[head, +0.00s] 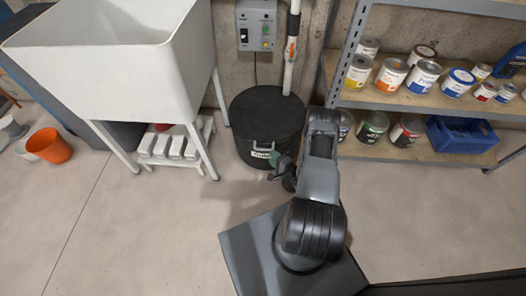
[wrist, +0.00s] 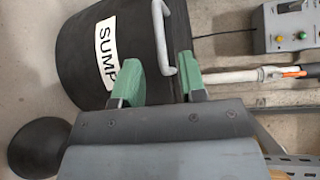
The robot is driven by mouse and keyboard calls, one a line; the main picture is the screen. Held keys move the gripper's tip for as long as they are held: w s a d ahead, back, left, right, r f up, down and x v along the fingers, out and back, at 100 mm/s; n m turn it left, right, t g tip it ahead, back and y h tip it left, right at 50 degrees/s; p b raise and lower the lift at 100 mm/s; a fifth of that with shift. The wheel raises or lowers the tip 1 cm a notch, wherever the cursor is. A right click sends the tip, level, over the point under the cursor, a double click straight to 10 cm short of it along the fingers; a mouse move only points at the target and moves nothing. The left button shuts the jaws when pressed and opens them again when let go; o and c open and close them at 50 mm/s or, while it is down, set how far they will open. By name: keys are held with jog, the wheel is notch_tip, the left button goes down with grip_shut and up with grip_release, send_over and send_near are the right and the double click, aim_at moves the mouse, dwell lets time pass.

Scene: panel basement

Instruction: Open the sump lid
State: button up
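The sump (head: 262,135) is a black round drum on the floor against the back wall. Its black lid (head: 262,103) lies flat on top. A grey metal handle (head: 264,146) is on its front, near the rim, with a white SUMP label below it. In the wrist view the handle (wrist: 160,35) and label (wrist: 106,52) are close to my gripper. My gripper (wrist: 160,80) has green fingers, apart, with the handle's near end in the gap between them; I cannot tell whether they touch it. In the head view my gripper (head: 277,165) is at the drum's front, partly hidden by my arm.
A white pipe (head: 291,50) with an orange valve rises at the lid's back. A control box (head: 256,25) hangs above. A white sink (head: 120,45) stands left, shelves with paint cans (head: 420,78) right. An orange pot (head: 50,145) lies far left.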

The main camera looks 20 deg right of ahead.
jog(key=b+x, duration=0.1)
jog(key=x, duration=0.6)
jog(key=shift+w+b, duration=0.25)
jog(key=shift+b, duration=0.05)
grip_shut()
